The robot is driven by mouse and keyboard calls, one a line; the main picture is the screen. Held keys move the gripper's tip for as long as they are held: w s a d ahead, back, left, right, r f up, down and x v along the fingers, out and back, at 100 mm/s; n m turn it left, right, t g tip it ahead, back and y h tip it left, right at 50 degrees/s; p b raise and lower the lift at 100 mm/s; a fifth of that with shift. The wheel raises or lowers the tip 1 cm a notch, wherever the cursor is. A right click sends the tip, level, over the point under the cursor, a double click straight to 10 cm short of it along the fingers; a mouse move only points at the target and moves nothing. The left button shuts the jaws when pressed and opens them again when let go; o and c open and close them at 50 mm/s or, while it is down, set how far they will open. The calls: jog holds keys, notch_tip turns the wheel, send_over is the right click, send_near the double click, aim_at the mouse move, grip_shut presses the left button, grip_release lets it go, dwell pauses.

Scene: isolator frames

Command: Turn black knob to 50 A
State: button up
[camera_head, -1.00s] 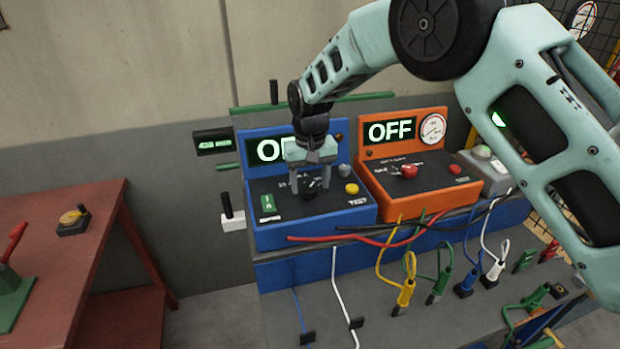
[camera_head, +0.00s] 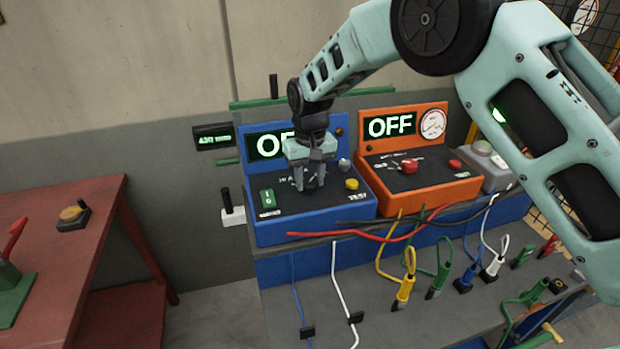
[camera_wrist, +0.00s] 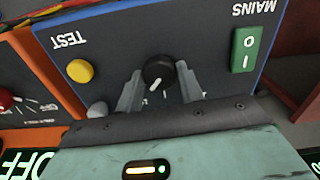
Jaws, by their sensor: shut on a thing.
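The black knob (camera_wrist: 158,73) is on the top panel of the blue box (camera_head: 330,213), with a white pointer line on its face. In the wrist view it sits between the two grey fingers of my gripper (camera_wrist: 160,84), which are shut on its sides. In the head view my gripper (camera_head: 310,186) points down onto the blue panel and mostly hides the knob (camera_head: 309,184). The scale marks around the knob are too small or covered to read. The blue box's display (camera_head: 266,145) is partly hidden behind my gripper.
The blue panel also bears a green mains switch (camera_wrist: 245,50), a yellow test button (camera_wrist: 80,71) and a grey button (camera_wrist: 97,109). An orange box (camera_head: 420,175) reading OFF, with a red knob (camera_head: 410,167), stands close on the right. Cables run along the front. A red table (camera_head: 95,215) is at left.

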aim_at(310, 182)
jog(key=n+b, duration=0.1)
jog(key=n, duration=0.3)
jog(key=shift+n, duration=1.9)
jog(key=shift+r, duration=0.1)
jog(key=shift+w, duration=0.1)
jog(key=o, duration=1)
notch_tip(310, 182, up, 17)
jog(key=b, duration=0.3)
jog(key=shift+r+b, duration=0.15)
jog(key=shift+b, duration=0.25)
